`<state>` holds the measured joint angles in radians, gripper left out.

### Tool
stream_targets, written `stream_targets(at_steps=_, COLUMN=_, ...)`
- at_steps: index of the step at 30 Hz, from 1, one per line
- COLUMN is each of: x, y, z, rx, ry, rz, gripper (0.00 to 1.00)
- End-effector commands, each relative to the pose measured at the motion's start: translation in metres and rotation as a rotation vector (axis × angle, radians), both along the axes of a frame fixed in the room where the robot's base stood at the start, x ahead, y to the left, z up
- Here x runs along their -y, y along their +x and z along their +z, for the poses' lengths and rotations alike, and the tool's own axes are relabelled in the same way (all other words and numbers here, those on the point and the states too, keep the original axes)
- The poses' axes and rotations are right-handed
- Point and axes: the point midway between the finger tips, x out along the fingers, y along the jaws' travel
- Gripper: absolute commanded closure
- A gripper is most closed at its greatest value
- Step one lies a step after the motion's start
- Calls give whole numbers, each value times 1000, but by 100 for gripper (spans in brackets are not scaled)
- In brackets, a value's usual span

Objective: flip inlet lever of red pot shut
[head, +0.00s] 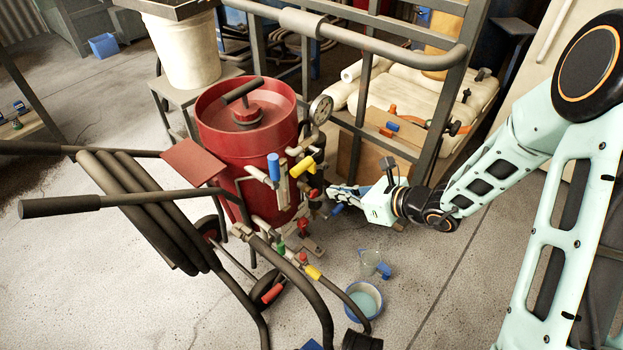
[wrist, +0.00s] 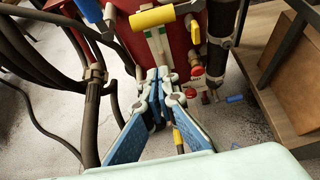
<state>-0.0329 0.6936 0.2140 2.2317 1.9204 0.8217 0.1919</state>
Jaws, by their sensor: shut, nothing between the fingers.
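The red pot (head: 243,120) stands upright on the concrete floor, with pipework and several coloured handles on its right front side. A blue handle (head: 273,167) stands upright, and a yellow handle (head: 302,166) lies sideways beside it. Both also show at the top of the wrist view, blue (wrist: 90,10) and yellow (wrist: 153,17). I cannot tell which handle is the inlet lever. My gripper (head: 332,192) is right of the pipework, pointing at it. In the wrist view, its fingertips (wrist: 158,76) are together and empty, below the yellow handle; contact with the fittings is unclear.
Coiled black hose (head: 140,205) and dark cart handles lie left of the pot. A grey metal frame (head: 440,100) stands close behind my gripper. A blue bowl (head: 364,299) and a clear jug (head: 371,262) sit on the floor below. Open floor lies to the right.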

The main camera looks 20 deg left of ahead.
Motion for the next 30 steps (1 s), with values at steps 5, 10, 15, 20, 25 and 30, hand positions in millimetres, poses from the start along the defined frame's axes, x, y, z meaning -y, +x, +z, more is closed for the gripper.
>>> stream_targets(at_steps=5, x=-14, y=3, z=-11, rx=1, ry=0, rz=3, gripper=100)
stream_targets(at_steps=10, x=-43, y=11, z=-30, rx=0, ry=0, rz=4, gripper=100)
stream_targets(at_steps=15, x=-74, y=20, z=-49, rx=0, ry=0, rz=4, gripper=100)
stream_targets(at_steps=20, x=-85, y=26, z=-35, rx=5, ry=1, rz=0, gripper=100)
stream_targets(at_steps=25, x=-88, y=26, z=-18, rx=2, ry=-1, rz=0, gripper=100)
stream_targets(at_steps=30, x=-89, y=26, z=-11, rx=2, ry=0, rz=1, gripper=100)
